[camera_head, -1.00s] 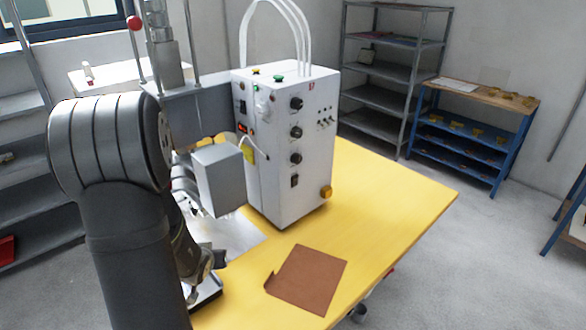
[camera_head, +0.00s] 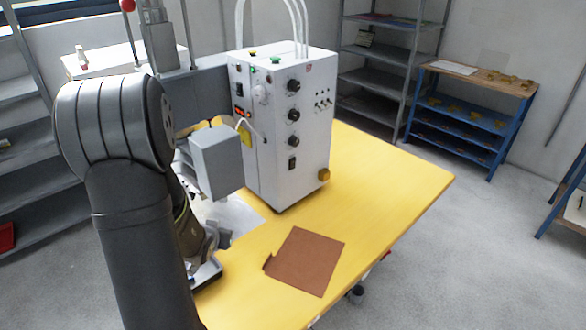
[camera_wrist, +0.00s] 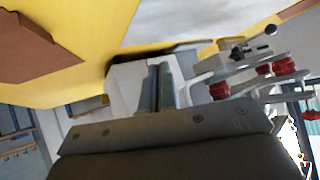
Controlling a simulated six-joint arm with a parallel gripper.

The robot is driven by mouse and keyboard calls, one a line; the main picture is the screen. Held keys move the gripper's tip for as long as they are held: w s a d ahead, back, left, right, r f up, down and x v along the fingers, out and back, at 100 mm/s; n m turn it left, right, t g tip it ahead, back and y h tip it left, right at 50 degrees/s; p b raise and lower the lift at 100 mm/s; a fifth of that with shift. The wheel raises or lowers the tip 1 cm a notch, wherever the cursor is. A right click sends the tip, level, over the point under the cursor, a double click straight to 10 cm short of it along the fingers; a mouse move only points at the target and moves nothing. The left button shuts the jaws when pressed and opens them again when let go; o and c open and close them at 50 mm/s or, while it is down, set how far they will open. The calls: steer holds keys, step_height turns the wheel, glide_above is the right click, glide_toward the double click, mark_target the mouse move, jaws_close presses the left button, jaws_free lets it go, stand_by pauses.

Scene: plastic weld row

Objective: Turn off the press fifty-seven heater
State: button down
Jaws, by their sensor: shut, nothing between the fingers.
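A white control cabinet (camera_head: 282,178) stands upright on the yellow table in the head view. Its right-hand face has several black knobs (camera_head: 293,115), a black rocker switch (camera_head: 292,164) and a group of small toggles (camera_head: 323,104). Its left-hand face has a lit red display (camera_head: 240,114) and a yellow tag (camera_head: 246,138). A small red mark on the cabinet is too small to read, and I cannot tell which control is the heater's. My gripper (camera_wrist: 160,75) shows in the wrist view, shut and empty. In the head view its fingertips are hidden, with my arm left of the cabinet.
A brown sheet (camera_head: 305,262) lies on the yellow table (camera_head: 385,185), whose right part is clear. Red-knobbed metal parts (camera_wrist: 283,68) are close right of my gripper in the wrist view. A grey shelf (camera_head: 370,85) and a blue-framed bench (camera_head: 470,110) stand behind.

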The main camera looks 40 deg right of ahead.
mark_target(293, 164)
steer(key=s+d+r+m+g+h, duration=0.1)
steer(key=s+d+r+m+h, duration=0.1)
steer(key=d+m, duration=0.4)
steer(key=s+d+r+m+g+h, duration=0.1)
steer(key=s+d+r+m+h, duration=0.2)
steer(key=m, duration=0.7)
steer(key=s+d+r+m+g+h, duration=0.1)
steer(key=s+d+r+m+h, duration=0.1)
steer(key=d+m+h, duration=0.3)
steer(key=shift+s+d+r+m+h, duration=0.15)
steer(key=shift+d+r+m+h, duration=0.3)
steer(key=shift+d+m, duration=1.5)
steer(key=shift+d+n, duration=0.45)
steer(key=shift+d, duration=0.05)
steer(key=w+d, duration=0.6)
steer(key=d, duration=0.3)
steer(key=shift+w+d+r, duration=0.25)
steer(key=shift+r, duration=0.15)
